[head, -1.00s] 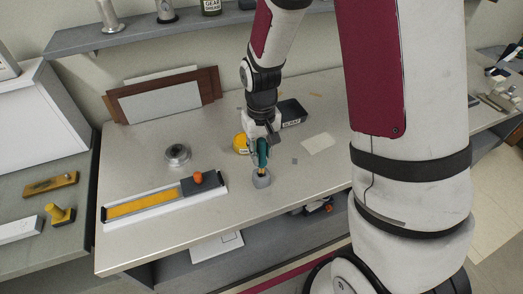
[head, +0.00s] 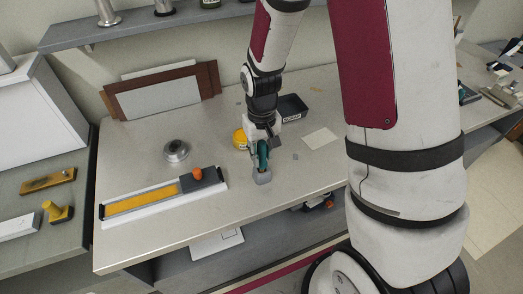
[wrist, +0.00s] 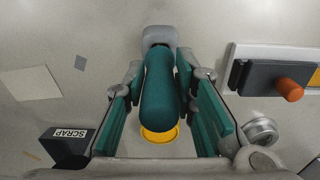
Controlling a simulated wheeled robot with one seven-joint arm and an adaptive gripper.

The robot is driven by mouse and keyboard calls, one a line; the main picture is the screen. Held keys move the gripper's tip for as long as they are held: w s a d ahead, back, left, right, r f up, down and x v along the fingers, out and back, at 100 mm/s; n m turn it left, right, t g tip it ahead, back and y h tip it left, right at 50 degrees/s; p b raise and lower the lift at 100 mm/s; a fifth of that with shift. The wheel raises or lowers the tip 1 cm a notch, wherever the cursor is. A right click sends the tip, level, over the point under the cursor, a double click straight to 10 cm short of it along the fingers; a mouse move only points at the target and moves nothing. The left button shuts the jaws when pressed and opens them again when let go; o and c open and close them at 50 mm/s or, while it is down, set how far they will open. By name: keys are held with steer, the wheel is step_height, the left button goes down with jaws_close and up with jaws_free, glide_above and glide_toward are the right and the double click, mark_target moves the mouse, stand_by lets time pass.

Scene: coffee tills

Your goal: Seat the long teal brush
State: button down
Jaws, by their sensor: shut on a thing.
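A yellow round container (head: 240,139) and a dark SCRAP bin (head: 292,107) stand close behind my gripper. A white tray with a yellow strip (head: 140,203) and a round metal piece (head: 176,150) lie to the left. The bench's front edge is near the holder.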

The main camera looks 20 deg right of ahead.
steer(key=shift+f, duration=0.6)
steer(key=shift+f+b, duration=0.3)
steer(key=shift+f, duration=0.05)
steer(key=shift+f, duration=0.2)
steer(key=c, duration=1.2)
jaws_free()
steer(key=shift+c, duration=0.2)
steer(key=shift+r, duration=0.15)
step_height(320, 180, up, 11)
steer(key=shift+f, duration=0.15)
steer(key=shift+r, duration=0.55)
